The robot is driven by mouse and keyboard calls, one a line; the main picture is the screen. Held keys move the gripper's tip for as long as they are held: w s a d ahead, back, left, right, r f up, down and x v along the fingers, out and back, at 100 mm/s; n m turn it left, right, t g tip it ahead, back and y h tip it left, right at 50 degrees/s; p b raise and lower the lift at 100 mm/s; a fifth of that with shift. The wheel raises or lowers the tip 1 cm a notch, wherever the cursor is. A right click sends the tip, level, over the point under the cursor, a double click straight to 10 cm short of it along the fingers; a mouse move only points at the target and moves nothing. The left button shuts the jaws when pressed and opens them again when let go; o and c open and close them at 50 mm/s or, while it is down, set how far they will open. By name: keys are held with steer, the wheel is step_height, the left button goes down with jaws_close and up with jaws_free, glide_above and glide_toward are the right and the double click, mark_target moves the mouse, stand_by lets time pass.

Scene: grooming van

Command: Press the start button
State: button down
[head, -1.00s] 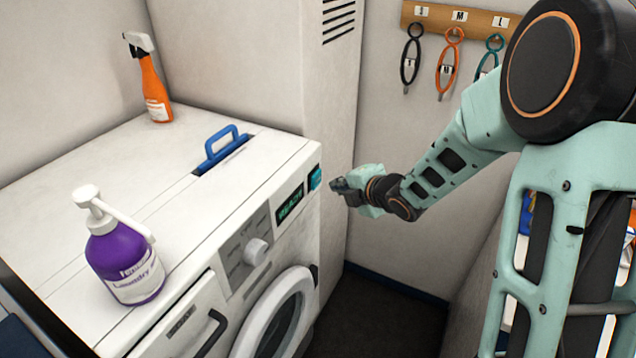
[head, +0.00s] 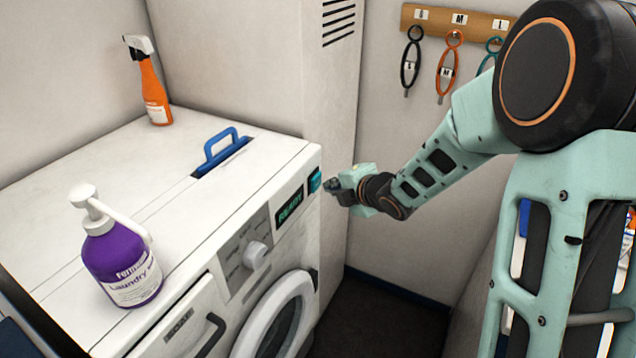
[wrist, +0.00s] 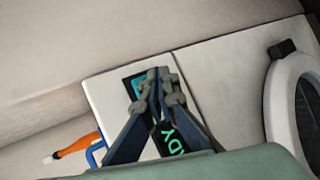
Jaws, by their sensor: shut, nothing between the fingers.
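The start button is the small teal square (head: 314,181) at the right end of the white washing machine's front panel, beside a dark display (head: 290,206) with green letters reading READY. My gripper (head: 328,187) is shut and empty, its fingertips just to the right of the button in the head view. In the wrist view my gripper (wrist: 158,88) lies over the panel, and the teal button (wrist: 138,84) shows partly behind the fingertips. The fingers cover part of the display (wrist: 172,140). I cannot tell whether the fingertips touch the button.
A purple laundry bottle (head: 120,255) and an orange spray bottle (head: 154,90) stand on the machine top. A blue handle (head: 220,148) sticks up there. A dial (head: 256,254) and round door (head: 272,325) are on the front. Looped tools (head: 446,70) hang on the back wall.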

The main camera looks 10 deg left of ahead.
steer(key=shift+a+f, duration=0.1)
steer(key=shift+a, duration=0.05)
stand_by(0.6)
steer(key=shift+w+a+b, duration=0.15)
steer(key=shift+a+b, duration=0.15)
steer(key=shift+b, duration=0.1)
steer(key=shift+w+a+b, duration=0.15)
steer(key=shift+a+b, duration=0.2)
steer(key=shift+a, duration=0.2)
stand_by(0.8)
steer(key=shift+d, duration=0.15)
steer(key=shift+s+d, duration=0.3)
steer(key=shift+d, duration=0.5)
steer(key=shift+s+d+p, duration=0.2)
steer(key=shift+s+d, duration=0.1)
steer(key=shift+d, duration=0.5)
steer(key=shift+s+d+p, duration=0.25)
steer(key=shift+d, duration=0.5)
steer(key=shift+s+d+p, duration=0.2)
steer(key=shift+s+d, duration=0.1)
steer(key=shift+d, duration=0.5)
